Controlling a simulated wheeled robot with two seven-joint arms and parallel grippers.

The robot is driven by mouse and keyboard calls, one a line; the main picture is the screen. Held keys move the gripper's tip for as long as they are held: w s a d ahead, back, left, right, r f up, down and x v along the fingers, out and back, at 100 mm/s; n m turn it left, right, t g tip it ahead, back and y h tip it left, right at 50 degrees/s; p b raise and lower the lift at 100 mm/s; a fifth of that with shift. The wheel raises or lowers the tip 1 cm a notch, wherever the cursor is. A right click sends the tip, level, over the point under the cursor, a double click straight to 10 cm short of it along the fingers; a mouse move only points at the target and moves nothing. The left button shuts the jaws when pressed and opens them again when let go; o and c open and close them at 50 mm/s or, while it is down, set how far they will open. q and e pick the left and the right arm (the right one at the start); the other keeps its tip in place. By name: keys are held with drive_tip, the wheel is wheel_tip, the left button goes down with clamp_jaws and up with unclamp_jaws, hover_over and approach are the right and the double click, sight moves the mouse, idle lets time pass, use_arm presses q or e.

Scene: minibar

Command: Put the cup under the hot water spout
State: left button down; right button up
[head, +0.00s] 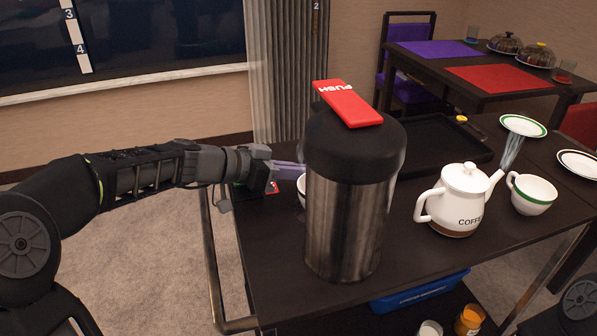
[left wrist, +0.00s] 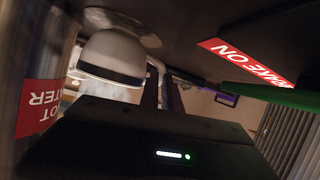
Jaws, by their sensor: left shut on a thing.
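The steel hot water dispenser (head: 345,225) with a black top and a red PUSH lever (head: 347,103) stands upright near the cart's front left. Its spout is hidden in the head view. A white cup (head: 301,190) is mostly hidden behind the dispenser's left side. In the left wrist view the cup (left wrist: 112,58) shows a dark band and a handle, close to the red hot water label (left wrist: 39,106). My left gripper (head: 288,171) reaches in from the left and is shut on the cup at its handle side. My right gripper is out of view.
A white coffee pot (head: 460,200) and a second cup (head: 532,194) with a green rim stand to the right. A black tray (head: 440,145) lies behind. A red label (left wrist: 245,60) lies near my left gripper. The back right table (head: 480,60) is set.

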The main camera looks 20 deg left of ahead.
use_arm(q)
drive_tip(key=c, duration=2)
unclamp_jaws()
drive_tip(key=shift+f, duration=0.1)
drive_tip(key=o, duration=0.4)
drive_tip(key=shift+o, duration=0.2)
drive_tip(key=shift+r, duration=0.25)
drive_tip(key=v, duration=1.2)
drive_tip(key=shift+f, duration=0.1)
